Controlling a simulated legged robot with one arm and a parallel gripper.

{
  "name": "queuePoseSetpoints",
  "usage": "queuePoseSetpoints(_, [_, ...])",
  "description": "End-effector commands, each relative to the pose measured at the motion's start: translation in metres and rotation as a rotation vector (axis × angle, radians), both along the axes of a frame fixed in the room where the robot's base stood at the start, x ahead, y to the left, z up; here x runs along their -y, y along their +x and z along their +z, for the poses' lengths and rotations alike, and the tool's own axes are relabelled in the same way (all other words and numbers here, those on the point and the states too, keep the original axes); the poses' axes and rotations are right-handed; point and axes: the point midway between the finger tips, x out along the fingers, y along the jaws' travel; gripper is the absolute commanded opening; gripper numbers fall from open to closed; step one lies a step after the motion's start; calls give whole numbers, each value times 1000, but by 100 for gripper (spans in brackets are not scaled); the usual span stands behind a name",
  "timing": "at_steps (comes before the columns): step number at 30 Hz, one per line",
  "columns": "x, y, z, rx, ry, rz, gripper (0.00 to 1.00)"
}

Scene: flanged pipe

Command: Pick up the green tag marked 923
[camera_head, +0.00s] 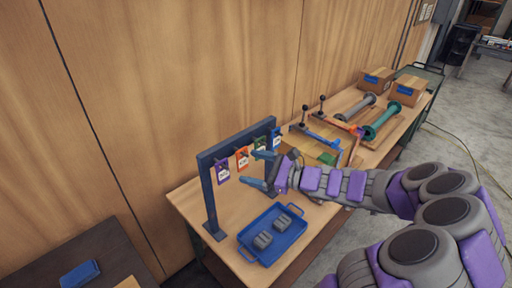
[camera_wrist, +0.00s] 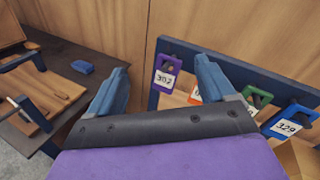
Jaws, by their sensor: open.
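The green tag (camera_head: 260,144) hangs on the dark blue rack (camera_head: 209,190) between an orange tag (camera_head: 242,158) and a blue tag (camera_head: 276,139). In the wrist view the green tag (camera_wrist: 259,98) shows right of my gripper, its lower part hidden behind the gripper body; its number cannot be read. My gripper (camera_head: 260,170) is open and empty in front of the rack, apart from the green tag. In the wrist view, its fingers (camera_wrist: 161,70) spread left and right. A purple tag (camera_wrist: 164,80) marked 302 shows between them, farther back.
The blue tag (camera_wrist: 290,124) reads 329. A blue tray (camera_head: 248,256) with two grey blocks stands in front of the rack. The wooden wall (camera_head: 150,100) is close behind the rack.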

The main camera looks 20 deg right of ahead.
Motion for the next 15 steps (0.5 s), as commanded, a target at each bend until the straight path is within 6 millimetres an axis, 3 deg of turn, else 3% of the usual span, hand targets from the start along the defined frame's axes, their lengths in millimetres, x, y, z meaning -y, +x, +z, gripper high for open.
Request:
queuePoseSetpoints(1, [37,6,-8,-27,73,-97,83])
queuePoseSetpoints(3, [77,9,-18,-54,160,-203,83])
queuePoseSetpoints(6, [118,8,-30,-82,254,-314,83])
queuePoseSetpoints(10, [140,7,-39,-100,313,-386,83])
queuePoseSetpoints(15, [130,21,-40,-104,314,-398,83])
